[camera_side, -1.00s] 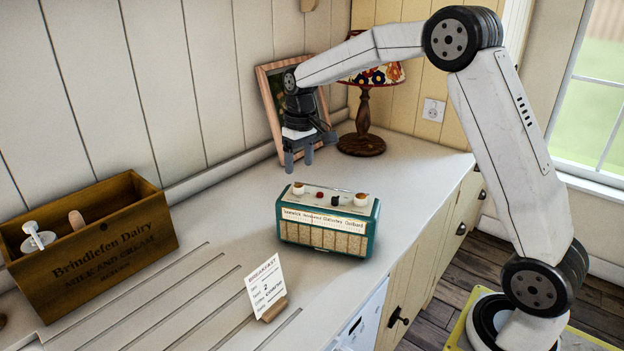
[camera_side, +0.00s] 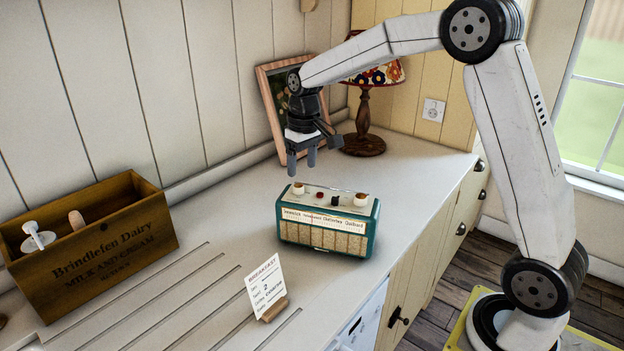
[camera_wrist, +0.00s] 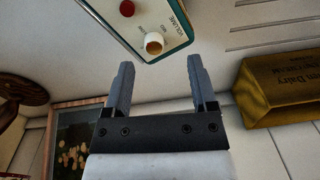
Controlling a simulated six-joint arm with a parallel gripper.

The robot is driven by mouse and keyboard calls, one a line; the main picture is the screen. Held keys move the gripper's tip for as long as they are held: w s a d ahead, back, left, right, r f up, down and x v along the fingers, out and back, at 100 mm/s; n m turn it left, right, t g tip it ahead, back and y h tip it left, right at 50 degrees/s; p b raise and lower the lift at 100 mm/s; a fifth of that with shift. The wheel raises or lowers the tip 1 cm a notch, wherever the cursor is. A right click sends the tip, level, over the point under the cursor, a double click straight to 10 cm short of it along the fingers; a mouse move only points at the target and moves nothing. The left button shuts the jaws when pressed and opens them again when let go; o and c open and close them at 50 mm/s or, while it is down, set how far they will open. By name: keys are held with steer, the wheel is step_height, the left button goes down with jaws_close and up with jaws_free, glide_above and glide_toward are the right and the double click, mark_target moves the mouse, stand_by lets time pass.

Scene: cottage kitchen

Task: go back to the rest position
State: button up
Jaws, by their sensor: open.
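My gripper (camera_side: 301,163) is open and empty, pointing down above the worktop, behind the radio in the side view. In the wrist view my gripper (camera_wrist: 157,75) shows two grey fingers spread apart with nothing between them. The teal radio (camera_side: 328,219) stands upright on the worktop, with cream and red knobs on its top. One end of the radio (camera_wrist: 164,20) shows in the wrist view just past the fingertips, and the fingers look apart from it.
A wooden dairy crate (camera_side: 95,245) stands at the left, holding a white-handled thing and a wooden-ended one. A breakfast card (camera_side: 265,286) stands in front. A framed picture (camera_side: 267,107) and a lamp (camera_side: 366,140) stand behind my gripper. Bare worktop (camera_side: 220,215) lies left of the radio.

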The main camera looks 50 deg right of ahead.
steer(key=s+a+f, duration=0.2)
steer(key=s+f, duration=0.1)
steer(key=s, duration=0.3)
steer(key=s+a+f+t, duration=0.1)
steer(key=s+a+f, duration=0.1)
steer(key=s, duration=0.5)
steer(key=s+a+f+t, duration=0.1)
steer(key=s+a+f, duration=0.2)
steer(key=s, duration=0.3)
steer(key=shift+s+f+n, duration=0.35)
steer(key=shift+f+n, duration=0.05)
steer(key=shift+f, duration=0.5)
